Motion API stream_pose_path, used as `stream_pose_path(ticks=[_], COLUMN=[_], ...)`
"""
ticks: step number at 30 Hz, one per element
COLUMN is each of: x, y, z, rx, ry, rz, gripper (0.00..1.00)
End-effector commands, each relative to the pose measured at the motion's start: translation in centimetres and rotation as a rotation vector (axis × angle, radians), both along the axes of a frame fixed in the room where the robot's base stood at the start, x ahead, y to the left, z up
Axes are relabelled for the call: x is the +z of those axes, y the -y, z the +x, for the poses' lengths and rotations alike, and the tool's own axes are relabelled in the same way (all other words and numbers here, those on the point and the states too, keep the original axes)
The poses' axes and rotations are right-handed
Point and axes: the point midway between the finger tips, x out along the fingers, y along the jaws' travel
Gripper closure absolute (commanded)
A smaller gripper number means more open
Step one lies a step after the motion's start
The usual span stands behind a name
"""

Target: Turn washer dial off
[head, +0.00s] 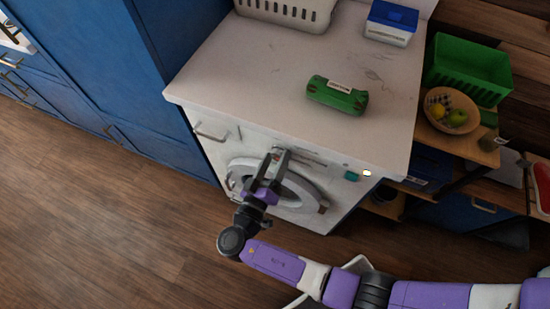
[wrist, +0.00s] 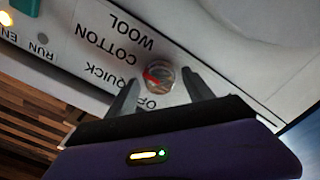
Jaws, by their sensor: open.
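The washer (head: 332,187) is a white front-loader under the white counter. In the wrist view its panel (wrist: 85,45) carries the words WOOL, COTTON, QUICK and a partly hidden word starting with O. The dial (wrist: 158,74) is a small round metallic knob with a red mark that points toward the left, near QUICK. My gripper (wrist: 165,90) is open, with one dark finger on each side of the dial; I cannot tell whether either touches it. In the head view my gripper (head: 280,155) is in front of the panel, and it hides the dial there.
A teal button (head: 351,175) and a lit lamp (head: 367,173) are at the panel's right. Shelves with a fruit bowl (head: 436,118) are at right.

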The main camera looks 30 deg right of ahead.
Motion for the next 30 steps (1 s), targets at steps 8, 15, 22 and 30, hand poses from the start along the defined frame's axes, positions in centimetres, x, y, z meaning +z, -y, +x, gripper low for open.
stream_pose_path(ticks=[8, 15, 22, 30], x=[0.01, 0.00, -0.01, -0.02], y=[-0.03, -0.05, -0.05, -0.06], z=[-0.01, -0.02, -0.02, -0.02], rx=[0.000, 0.000, 0.000, 0.000], ry=[0.000, -0.001, -0.035, -0.169], rz=[0.000, -0.001, -0.025, -0.123], gripper=[0.71, 1.00, 1.00, 1.00])
